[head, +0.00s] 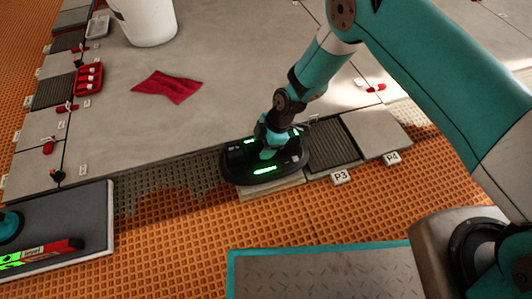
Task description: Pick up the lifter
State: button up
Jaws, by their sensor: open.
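The lifter (237,165) is a black, rounded device with green lit panels. It sits flat on a pale tile (270,189) at the edge of the tiled floor, in the middle of the head view. My gripper (268,150) reaches down from the upper right over the middle of the lifter, at its top. The jaws are open. The fingertips overlap the lifter's top part, so I cannot tell whether they touch it or stand around a handle.
Signs P3 (341,178) and P4 (392,158) stand to the right. A red cloth (167,87), a white bucket (148,20) and a red tray (88,79) lie beyond. Orange matting (190,240) is bare in front.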

jog(key=shift+f, duration=0.2)
dwell(0.3)
jog(key=c, duration=0.9)
jog(key=shift+r, duration=0.1)
grip_shut()
notch_tip(320, 180, up, 28)
jog(key=p, duration=1.6)
jog(key=shift+f+p, duration=0.25)
jog(key=shift+p, duration=0.1)
